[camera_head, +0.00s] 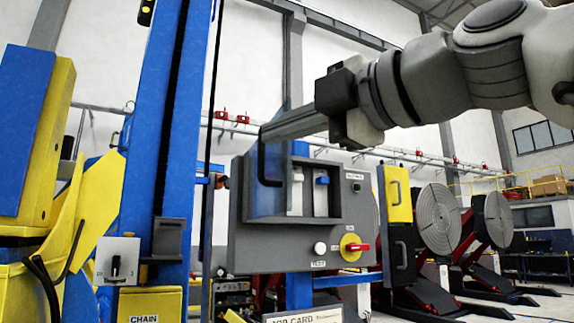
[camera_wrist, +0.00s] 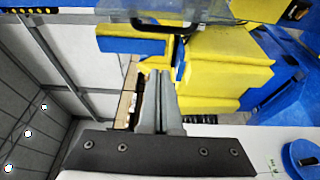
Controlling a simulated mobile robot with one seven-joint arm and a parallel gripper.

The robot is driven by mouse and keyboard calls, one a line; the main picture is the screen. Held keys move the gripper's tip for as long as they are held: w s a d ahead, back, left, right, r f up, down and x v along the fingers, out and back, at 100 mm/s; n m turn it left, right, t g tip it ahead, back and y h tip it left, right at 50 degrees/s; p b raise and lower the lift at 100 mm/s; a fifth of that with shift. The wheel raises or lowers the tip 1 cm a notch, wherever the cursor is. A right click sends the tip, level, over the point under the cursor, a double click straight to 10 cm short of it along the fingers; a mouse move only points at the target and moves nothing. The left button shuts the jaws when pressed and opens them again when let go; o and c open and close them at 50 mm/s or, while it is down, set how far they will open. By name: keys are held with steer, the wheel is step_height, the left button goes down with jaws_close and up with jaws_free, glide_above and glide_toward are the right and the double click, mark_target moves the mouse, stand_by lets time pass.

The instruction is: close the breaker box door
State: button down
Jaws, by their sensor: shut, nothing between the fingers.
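The breaker box (camera_head: 338,232) is a grey panel box in the middle of the head view. Its recess shows two switches, one with a blue lever (camera_head: 321,181). The door (camera_head: 262,203) looks like a see-through panel standing open at the recess's left side, with a black bar handle (camera_head: 263,165). In the wrist view, a clear panel edge (camera_wrist: 225,12) and the handle (camera_wrist: 163,28) cross the top. My gripper (camera_head: 267,133) is shut and empty, its fingers pointing left by the handle's upper end. In the wrist view the fingertips (camera_wrist: 160,73) point toward the handle; contact cannot be told.
Below the recess are a white button (camera_head: 320,248) and a red rotary switch on yellow (camera_head: 355,247). A blue column (camera_head: 180,130) and yellow machine parts (camera_head: 95,205) stand at the left. Round positioner plates (camera_head: 440,218) stand at the right.

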mark_target(260, 147)
steer(key=p+x, duration=0.3)
steer(key=x, duration=0.7)
steer(key=d, duration=0.2)
steer(key=w+d+p, duration=0.1)
steer(key=shift+d, duration=0.4)
steer(key=shift+s, duration=0.1)
